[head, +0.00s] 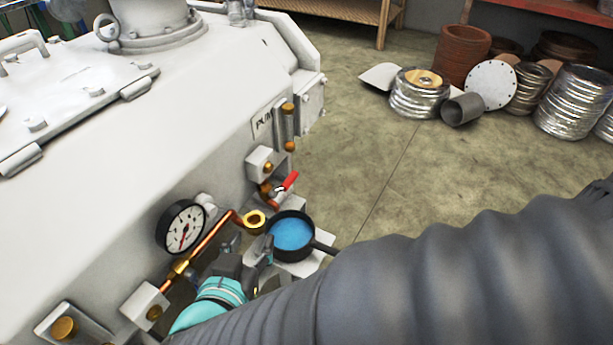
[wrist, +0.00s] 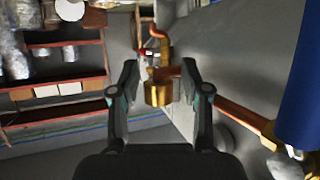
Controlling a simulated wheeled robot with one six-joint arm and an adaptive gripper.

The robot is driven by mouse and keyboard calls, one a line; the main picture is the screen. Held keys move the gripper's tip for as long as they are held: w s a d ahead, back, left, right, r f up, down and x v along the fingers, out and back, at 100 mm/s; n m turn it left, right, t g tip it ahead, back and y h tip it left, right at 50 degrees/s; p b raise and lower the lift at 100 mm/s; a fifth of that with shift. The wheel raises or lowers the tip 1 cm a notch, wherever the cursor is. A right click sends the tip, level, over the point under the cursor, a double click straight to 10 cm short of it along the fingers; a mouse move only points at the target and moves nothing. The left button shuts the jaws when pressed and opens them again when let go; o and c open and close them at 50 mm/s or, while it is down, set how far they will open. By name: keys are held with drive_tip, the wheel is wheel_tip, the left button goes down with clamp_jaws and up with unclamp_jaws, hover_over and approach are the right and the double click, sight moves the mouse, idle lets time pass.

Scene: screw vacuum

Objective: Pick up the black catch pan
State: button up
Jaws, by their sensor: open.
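The black catch pan (head: 292,236) sits on a light ledge beside the pump in the head view. It is round, looks blue inside, and its handle points right toward my arm. My gripper (head: 256,252) is just left of the pan, close to its rim; I cannot tell whether they touch. In the wrist view my gripper (wrist: 161,78) is open, with a finger on each side of a brass fitting (wrist: 159,93). Nothing is clearly held. I cannot make out the pan in the wrist view.
The white pump housing (head: 110,190) fills the left. A pressure gauge (head: 182,228), copper pipe (head: 208,246) and red-handled valve (head: 288,183) crowd the space near the pan. Metal coils (head: 420,92) lie far back on the floor. Open floor (head: 400,170) lies to the right.

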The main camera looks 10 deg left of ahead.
drive_tip(key=b, duration=0.6)
approach(274, 221)
drive_tip(key=shift+b+x, duration=2)
drive_tip(key=shift+x, duration=2.1)
drive_tip(key=shift+c, duration=0.3)
clamp_jaws()
